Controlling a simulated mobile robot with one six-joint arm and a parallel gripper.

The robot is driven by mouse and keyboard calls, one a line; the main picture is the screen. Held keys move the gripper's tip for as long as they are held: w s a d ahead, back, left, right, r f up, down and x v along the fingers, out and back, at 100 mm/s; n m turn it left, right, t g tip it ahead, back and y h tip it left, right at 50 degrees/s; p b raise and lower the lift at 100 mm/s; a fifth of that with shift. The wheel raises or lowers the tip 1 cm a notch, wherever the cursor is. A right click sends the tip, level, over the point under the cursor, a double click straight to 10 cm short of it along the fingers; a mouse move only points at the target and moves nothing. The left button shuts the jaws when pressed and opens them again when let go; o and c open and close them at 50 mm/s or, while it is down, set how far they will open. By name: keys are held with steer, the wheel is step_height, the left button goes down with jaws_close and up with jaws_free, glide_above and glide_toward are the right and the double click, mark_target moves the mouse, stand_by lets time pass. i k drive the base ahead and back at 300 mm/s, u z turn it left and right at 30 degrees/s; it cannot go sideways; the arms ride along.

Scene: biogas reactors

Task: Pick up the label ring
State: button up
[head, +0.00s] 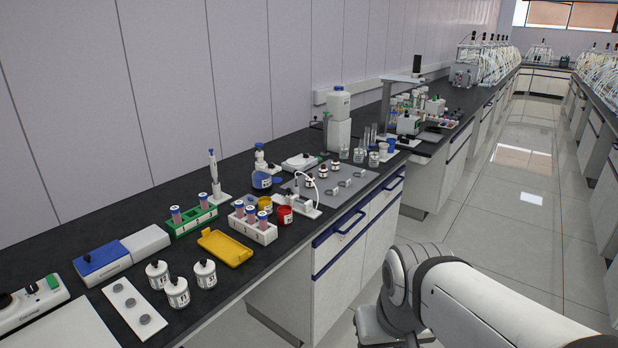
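Several small items lie on a grey mat (318,187) on the black bench. Among them are small grey ring-like pieces, one at the front (332,191), one in the middle (345,183) and one farther back (360,174). They are too small to tell which is the label ring or to read any label. My arm (480,300) reaches in from the lower right, over the aisle and apart from the bench. My gripper's fingers do not show.
Glass beakers (373,158) stand to the right. The aisle floor (510,215) is clear.

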mark_target(335, 191)
steer(key=u, duration=0.15)
steer(key=k, duration=1)
steer(key=z, duration=0.8)
steer(key=i, duration=1.8)
steer(key=u, duration=0.75)
